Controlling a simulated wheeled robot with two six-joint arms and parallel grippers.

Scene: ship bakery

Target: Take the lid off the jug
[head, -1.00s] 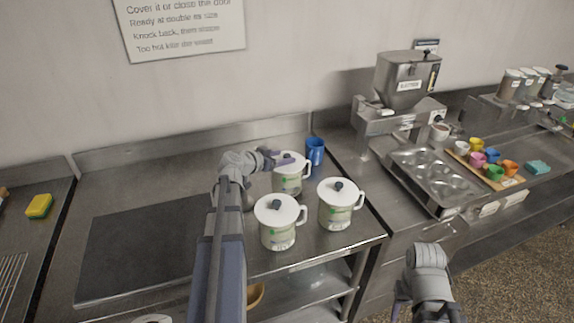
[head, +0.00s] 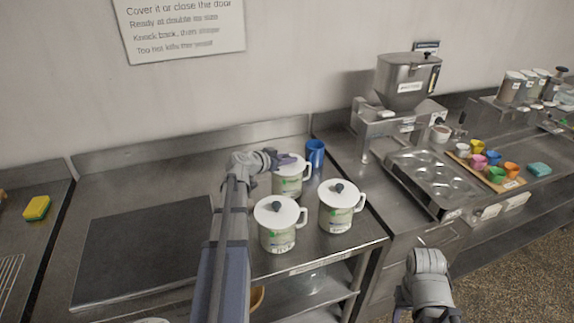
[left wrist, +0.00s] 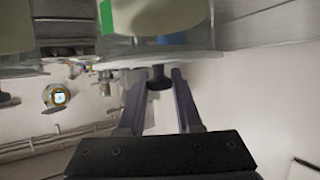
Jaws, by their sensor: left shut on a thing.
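Three pale jugs with white lids and dark knobs stand on the steel counter. My left gripper (head: 281,159) is at the top of the back jug (head: 287,186), beside the blue cup. It is shut on the dark knob of that jug's lid (head: 293,168). The knob (left wrist: 160,78) shows between the two fingers in the left wrist view. The lid appears to sit on the jug. The front left jug (head: 278,236) and front right jug (head: 336,216) have their lids on. My right gripper (head: 402,300) is low at the right, away from the jugs; its fingertips are unclear.
A blue cup (head: 315,151) stands just behind the back jug. A dark mat (head: 140,250) lies on the left of the counter. A muffin tray (head: 435,175), a hopper machine (head: 403,82) and coloured cups on a board are to the right. A yellow sponge (head: 37,207) lies far left.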

